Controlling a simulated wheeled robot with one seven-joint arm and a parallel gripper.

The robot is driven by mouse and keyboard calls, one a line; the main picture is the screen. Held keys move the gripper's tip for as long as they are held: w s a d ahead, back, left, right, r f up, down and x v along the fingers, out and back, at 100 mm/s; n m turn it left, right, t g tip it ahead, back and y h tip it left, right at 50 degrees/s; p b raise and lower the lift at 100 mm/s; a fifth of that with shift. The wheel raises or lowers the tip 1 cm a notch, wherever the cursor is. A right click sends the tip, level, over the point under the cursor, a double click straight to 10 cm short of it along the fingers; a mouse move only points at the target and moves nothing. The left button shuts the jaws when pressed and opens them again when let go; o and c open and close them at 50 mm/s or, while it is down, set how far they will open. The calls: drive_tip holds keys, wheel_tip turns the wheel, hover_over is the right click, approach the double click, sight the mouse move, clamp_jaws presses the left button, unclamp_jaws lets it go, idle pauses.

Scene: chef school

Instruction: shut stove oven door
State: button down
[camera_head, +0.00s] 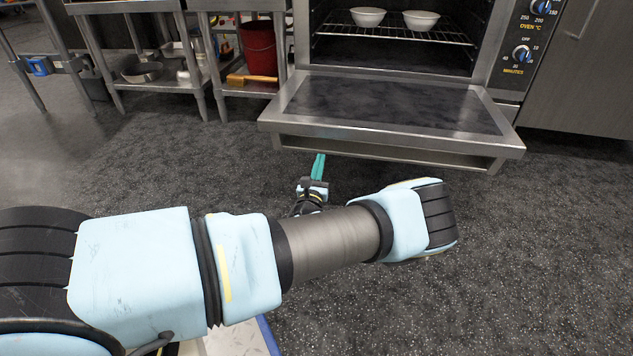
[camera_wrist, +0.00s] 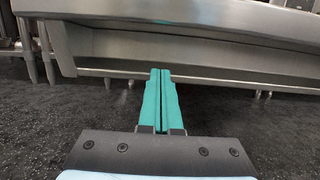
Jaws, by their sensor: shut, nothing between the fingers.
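The stove oven door (camera_head: 390,104) is folded down and open in the head view, lying roughly level in front of the oven (camera_head: 395,55). In the wrist view the front edge and underside of the door (camera_wrist: 200,42) span the upper part of the picture. My gripper (camera_head: 319,157) is shut and empty, its teal fingers side by side, low at the door's front left. The fingers show in the wrist view (camera_wrist: 160,75), pointing at the space below the door's edge. I cannot tell whether the fingertips touch the door.
Two white bowls (camera_head: 368,17) (camera_head: 421,20) sit on the oven rack (camera_head: 395,35). Control knobs (camera_head: 522,53) are at the oven's right. Steel shelves (camera_head: 150,78) with pans and a red bucket (camera_head: 258,50) stand at the left. The dark floor (camera_head: 560,240) right of my arm is clear.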

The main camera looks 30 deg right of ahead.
sight(321, 151)
drive_tip(key=r, duration=0.1)
drive_tip(key=w+d+r+b, duration=0.1)
drive_tip(key=shift+w+d+r+b, duration=0.2)
drive_tip(key=shift+w+r+b, duration=0.1)
drive_tip(key=shift+r, duration=0.95)
drive_tip(key=shift+r, duration=0.1)
